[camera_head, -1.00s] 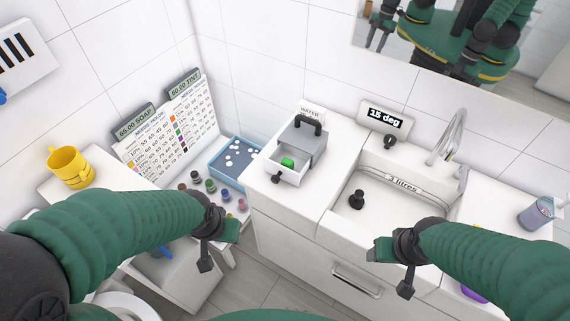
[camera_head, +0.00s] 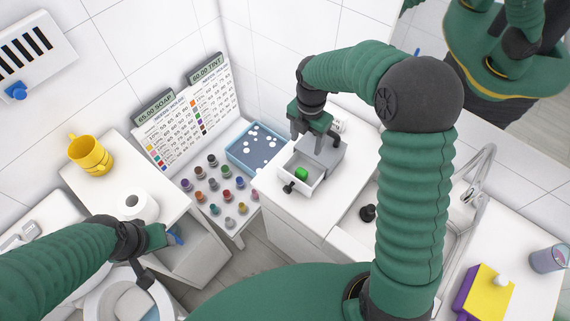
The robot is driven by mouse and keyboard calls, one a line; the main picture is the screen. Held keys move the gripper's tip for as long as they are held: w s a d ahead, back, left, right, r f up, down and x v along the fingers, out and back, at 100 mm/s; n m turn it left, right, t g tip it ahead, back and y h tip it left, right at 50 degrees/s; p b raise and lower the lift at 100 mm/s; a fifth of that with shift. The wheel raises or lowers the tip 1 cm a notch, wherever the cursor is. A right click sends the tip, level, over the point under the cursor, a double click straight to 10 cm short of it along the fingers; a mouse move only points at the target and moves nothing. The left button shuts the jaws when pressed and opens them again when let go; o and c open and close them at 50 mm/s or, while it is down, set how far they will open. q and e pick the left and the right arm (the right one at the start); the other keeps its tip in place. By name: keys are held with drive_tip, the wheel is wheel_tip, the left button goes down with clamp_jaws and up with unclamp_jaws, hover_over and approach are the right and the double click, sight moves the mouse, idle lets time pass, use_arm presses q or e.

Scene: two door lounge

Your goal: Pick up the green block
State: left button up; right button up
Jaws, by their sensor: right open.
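The green block (camera_head: 302,173) lies in the small white open drawer (camera_head: 316,185) of a grey box (camera_head: 326,155) on the white counter. My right gripper (camera_head: 305,138) is open and empty, pointing down over the grey box, behind and above the block and apart from it. My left gripper (camera_head: 158,256) hangs at the lower left near the toilet, far from the block. Its fingers do not show clearly enough to tell whether they are open.
Left of the counter, several small paint pots (camera_head: 213,184) stand beside a blue tray (camera_head: 257,148). A yellow mug (camera_head: 90,155) and a white roll (camera_head: 138,205) are on the left shelf.

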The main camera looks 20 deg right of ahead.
hover_over(304, 170)
drive_tip(key=f, duration=0.8)
drive_tip(key=shift+a+p, duration=0.3)
drive_tip(key=shift+p, duration=0.1)
drive_tip(key=f, duration=0.2)
drive_tip(key=shift+w+d+f, duration=0.1)
drive_tip(key=shift+w+f, duration=0.25)
drive_tip(key=shift+f, duration=0.05)
drive_tip(key=f, duration=0.1)
drive_tip(key=f+p, duration=0.1)
drive_tip(key=f, duration=0.2)
drive_tip(key=shift+s+d+f+p, duration=0.1)
drive_tip(key=shift+s+f+p, duration=0.3)
drive_tip(key=shift+f, duration=0.25)
drive_tip(key=shift+w+a, duration=0.15)
drive_tip(key=shift+a, duration=0.05)
drive_tip(key=c, duration=0.5)
use_arm(q)
drive_tip(key=v, duration=0.2)
drive_tip(key=shift+s+a+r, duration=0.1)
drive_tip(key=shift+a+r, duration=0.2)
drive_tip(key=shift+r, duration=0.05)
use_arm(e)
drive_tip(key=shift+d, duration=0.1)
clamp_jaws()
